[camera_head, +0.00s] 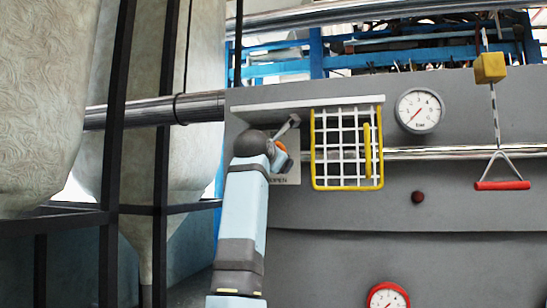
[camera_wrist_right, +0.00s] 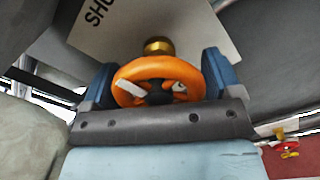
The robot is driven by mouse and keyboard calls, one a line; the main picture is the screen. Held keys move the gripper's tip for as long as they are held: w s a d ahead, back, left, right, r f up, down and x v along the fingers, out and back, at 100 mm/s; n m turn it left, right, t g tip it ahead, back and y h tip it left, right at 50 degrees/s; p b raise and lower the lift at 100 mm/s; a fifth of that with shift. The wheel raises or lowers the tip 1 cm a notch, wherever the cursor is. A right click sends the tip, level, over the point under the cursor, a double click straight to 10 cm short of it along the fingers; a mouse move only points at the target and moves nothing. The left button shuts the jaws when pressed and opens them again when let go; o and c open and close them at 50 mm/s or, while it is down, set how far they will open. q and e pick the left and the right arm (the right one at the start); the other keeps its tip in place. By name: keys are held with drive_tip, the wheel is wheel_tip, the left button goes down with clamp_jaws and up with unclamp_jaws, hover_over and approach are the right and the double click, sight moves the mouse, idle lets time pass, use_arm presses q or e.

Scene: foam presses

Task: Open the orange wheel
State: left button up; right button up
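The orange wheel (camera_wrist_right: 158,80) sits on a brass stem in the right wrist view. A white sign plate with black lettering is behind it. My right gripper (camera_wrist_right: 158,74) has one blue finger on each side of the wheel, with no clear gap between the fingers and the rim. My right gripper (camera_head: 287,143) and wrist hide most of the wheel there. My left gripper is not in view.
A yellow-framed white grid guard (camera_head: 345,165) is just right of the wheel, under a light ledge (camera_head: 320,103). A gauge (camera_head: 419,110), a red pull handle (camera_head: 502,185) and a red-rimmed gauge (camera_head: 388,298) are further right. Dark posts (camera_head: 116,120) and pale silos stand left.

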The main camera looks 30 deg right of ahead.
drive_tip(key=c, duration=0.5)
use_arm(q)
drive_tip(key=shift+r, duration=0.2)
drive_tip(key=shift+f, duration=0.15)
use_arm(e)
drive_tip(key=shift+n, duration=0.3)
use_arm(q)
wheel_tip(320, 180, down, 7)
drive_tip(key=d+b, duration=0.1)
drive_tip(key=b, duration=0.7)
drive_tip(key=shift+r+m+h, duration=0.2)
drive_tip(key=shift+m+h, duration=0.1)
use_arm(e)
drive_tip(key=shift+s+d+r+n, duration=0.1)
drive_tip(key=shift+s+n, duration=0.05)
drive_tip(key=shift+n, duration=4.1)
drive_tip(key=shift+s+d+n, duration=0.1)
drive_tip(key=shift+s+n, duration=0.05)
drive_tip(key=shift+n, duration=4.1)
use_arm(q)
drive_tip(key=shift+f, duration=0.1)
use_arm(e)
drive_tip(key=o, duration=0.9)
